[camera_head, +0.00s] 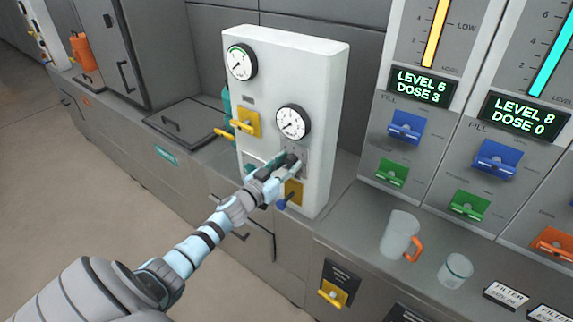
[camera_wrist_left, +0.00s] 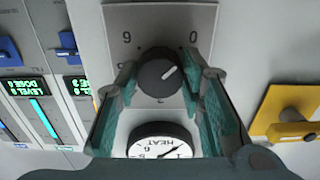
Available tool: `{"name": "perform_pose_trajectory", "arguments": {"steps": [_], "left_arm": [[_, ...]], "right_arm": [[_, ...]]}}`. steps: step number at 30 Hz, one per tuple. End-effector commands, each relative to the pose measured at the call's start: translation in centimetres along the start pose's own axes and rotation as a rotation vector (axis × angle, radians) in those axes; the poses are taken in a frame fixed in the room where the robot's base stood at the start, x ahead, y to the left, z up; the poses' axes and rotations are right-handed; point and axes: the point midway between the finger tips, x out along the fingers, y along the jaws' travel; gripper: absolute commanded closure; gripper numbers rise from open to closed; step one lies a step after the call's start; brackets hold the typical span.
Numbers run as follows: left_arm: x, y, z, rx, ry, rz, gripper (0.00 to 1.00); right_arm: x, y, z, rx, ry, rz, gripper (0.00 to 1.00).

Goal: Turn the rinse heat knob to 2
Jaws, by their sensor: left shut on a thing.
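The rinse heat knob (camera_wrist_left: 157,74) is a dark round knob on a grey plate (camera_wrist_left: 160,20), with a white pointer line slanting to the upper right in the left wrist view. Numerals stand at the plate's upper corners; a lower mark is partly hidden. My left gripper (camera_head: 289,163) reaches the front of the white panel (camera_head: 292,60). Its teal fingers are shut on the knob from both sides, and they cover most of it in the head view. A round heat gauge (camera_wrist_left: 161,142) with a dark needle sits by the knob; it also shows above my gripper in the head view (camera_head: 293,122). My right gripper is not in view.
A second gauge (camera_head: 242,62) and a yellow lever (camera_head: 244,122) are on the panel's left side. A yellow plate with a blue-tipped lever (camera_head: 292,194) is just below my gripper. A jug (camera_head: 399,233) and a cup (camera_head: 455,270) stand on the counter at right.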

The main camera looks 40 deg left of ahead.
Motion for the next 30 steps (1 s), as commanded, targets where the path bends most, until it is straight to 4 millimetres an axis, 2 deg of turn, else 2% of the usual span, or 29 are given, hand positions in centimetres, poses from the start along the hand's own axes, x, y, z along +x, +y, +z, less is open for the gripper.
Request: {"name": "perform_pose_trajectory", "arguments": {"steps": [8, 14, 30], "left_arm": [[-0.13, -0.07, 0.12, 0.028, -0.001, -0.001, 0.93], [-0.15, -0.14, 0.17, 0.114, -0.003, -0.002, 0.93], [-0.22, -0.29, 0.31, 0.587, -0.006, -0.002, 0.93]], "right_arm": [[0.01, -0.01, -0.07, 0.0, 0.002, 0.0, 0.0], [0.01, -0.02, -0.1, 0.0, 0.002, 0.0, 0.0], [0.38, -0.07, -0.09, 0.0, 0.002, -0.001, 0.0]]}}
